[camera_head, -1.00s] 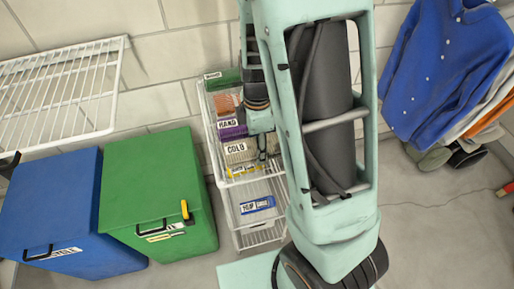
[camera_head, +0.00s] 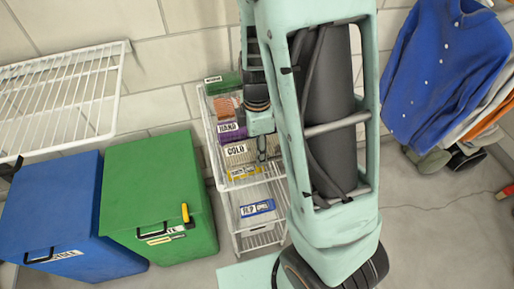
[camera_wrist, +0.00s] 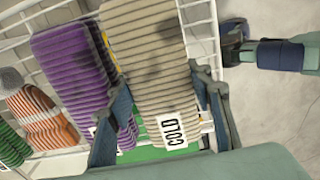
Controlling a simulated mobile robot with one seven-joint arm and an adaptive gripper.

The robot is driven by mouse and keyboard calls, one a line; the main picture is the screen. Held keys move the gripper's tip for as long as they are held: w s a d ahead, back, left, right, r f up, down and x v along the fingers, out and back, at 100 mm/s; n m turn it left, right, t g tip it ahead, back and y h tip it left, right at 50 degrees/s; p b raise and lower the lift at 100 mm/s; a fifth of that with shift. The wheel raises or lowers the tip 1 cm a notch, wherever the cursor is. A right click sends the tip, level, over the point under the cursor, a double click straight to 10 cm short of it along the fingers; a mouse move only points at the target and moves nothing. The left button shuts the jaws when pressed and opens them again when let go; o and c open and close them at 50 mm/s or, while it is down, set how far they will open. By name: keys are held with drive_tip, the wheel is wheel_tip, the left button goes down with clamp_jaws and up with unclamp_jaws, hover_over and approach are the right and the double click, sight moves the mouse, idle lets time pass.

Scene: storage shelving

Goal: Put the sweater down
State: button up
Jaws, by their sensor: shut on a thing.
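A beige ribbed folded sweater (camera_wrist: 150,50) with a COLD tag lies on the white wire rack, beside a purple striped folded garment (camera_wrist: 72,75). My gripper (camera_wrist: 162,82) has its blue-grey fingers on either side of the beige sweater and is shut on it. In the head view the beige sweater (camera_head: 240,152) sits on the rack's top shelf, just in front of the purple one (camera_head: 232,135). My gripper (camera_head: 262,148) is small there and partly hidden by my arm. I cannot tell whether the sweater's underside touches the shelf.
The white wire rack (camera_head: 233,214) also holds orange and green folded items, a yellow-labelled one, and a blue-labelled one lower down. A green bin (camera_head: 155,185) and a blue bin (camera_head: 50,205) stand left. An empty wire shelf (camera_head: 55,95) is above them. Clothes hang right, including a blue shirt (camera_head: 445,75).

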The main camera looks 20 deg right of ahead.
wheel_tip(320, 180, up, 3)
drive_tip(key=shift+f+p, duration=0.1)
drive_tip(key=shift+p, duration=0.75)
drive_tip(key=s+a+r+p, duration=0.8)
drive_tip(key=s+r+p, duration=0.1)
drive_tip(key=s, duration=0.2)
drive_tip(key=shift+s+r, duration=0.2)
